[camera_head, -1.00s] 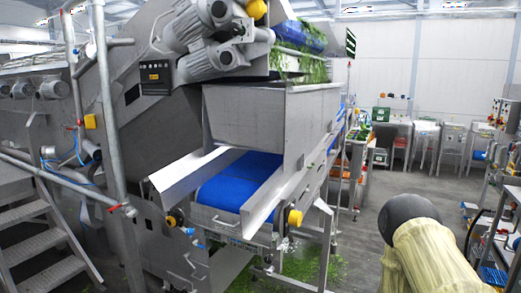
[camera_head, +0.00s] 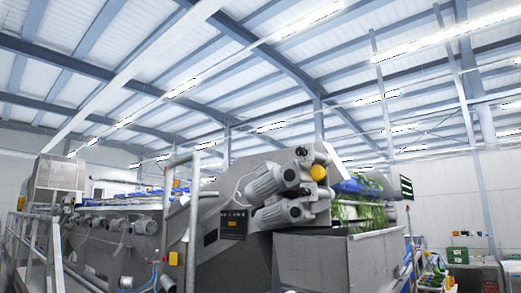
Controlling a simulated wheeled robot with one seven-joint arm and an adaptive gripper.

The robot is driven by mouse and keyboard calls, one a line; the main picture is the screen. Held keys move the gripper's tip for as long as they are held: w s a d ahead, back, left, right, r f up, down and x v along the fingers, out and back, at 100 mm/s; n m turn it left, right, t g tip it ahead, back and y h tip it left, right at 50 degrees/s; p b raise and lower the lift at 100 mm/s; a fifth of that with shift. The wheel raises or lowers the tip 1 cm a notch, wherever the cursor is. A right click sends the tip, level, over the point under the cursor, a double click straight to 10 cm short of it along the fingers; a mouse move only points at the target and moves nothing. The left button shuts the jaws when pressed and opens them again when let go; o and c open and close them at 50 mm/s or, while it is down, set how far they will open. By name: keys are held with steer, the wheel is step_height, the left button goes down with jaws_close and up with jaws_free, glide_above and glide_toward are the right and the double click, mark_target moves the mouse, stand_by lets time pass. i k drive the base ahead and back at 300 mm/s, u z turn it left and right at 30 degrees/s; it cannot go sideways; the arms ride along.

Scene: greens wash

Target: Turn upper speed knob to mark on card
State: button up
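A small dark panel (camera_head: 233,222) is fixed to the grey side of the machine, left of the motors. It has a row of tiny light marks and a yellow-orange strip along its lower edge. It is too small to tell whether a speed knob or a card is on it. No upper speed knob and no marked card can be made out anywhere in this view. My gripper is not in view.
Grey motors (camera_head: 275,182) with a yellow cap jut from the machine above a metal hopper (camera_head: 330,262). Pipes and railings (camera_head: 45,240) stand at left. A green crate (camera_head: 457,255) is at far right. The floor is out of view.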

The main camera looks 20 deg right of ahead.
mark_target(300, 151)
steer(key=u, duration=0.35)
steer(key=i, duration=1.15)
steer(key=z, duration=0.3)
